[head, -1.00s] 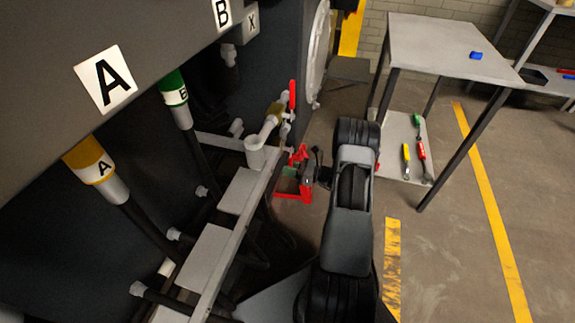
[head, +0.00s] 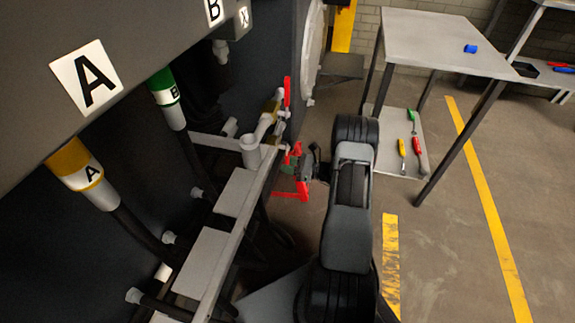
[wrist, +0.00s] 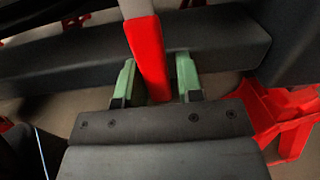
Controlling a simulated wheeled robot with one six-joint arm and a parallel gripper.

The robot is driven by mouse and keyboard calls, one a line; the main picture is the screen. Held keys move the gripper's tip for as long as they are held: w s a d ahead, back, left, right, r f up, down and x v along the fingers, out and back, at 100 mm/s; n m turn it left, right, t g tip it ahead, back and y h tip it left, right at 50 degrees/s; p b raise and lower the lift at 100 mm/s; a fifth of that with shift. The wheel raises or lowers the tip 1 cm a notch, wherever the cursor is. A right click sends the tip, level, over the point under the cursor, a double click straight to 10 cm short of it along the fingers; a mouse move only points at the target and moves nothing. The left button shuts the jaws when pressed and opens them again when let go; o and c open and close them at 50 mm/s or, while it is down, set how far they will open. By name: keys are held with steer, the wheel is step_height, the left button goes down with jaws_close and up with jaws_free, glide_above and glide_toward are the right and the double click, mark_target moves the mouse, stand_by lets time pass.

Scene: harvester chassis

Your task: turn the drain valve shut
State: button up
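My gripper (wrist: 155,80) has its two green fingers on either side of a red lever (wrist: 146,52) with a pale grey stem, in the wrist view. Narrow gaps show beside the lever, so the fingers look open around it. In the head view my gripper (head: 290,160) is beside the end of the chassis rail, with a small red piece (head: 298,148) close by. An upright red handle (head: 287,92) stands above it on a brass-coloured valve (head: 272,106). I cannot tell which red part in the head view is the lever between my fingers.
A grey rail (head: 230,235) with pipes runs along the chassis at left. A red frame (wrist: 285,115) is low at right of my gripper. A grey table (head: 430,40) with a blue object (head: 470,48) stands at back right, tools on its shelf (head: 385,150). The right floor is clear.

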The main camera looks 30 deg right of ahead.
steer(key=shift+o, duration=1.3)
steer(key=shift+a, duration=0.2)
steer(key=p+v, duration=0.3)
steer(key=v, duration=1)
steer(key=shift+s+d, duration=0.25)
steer(key=shift+d, duration=0.05)
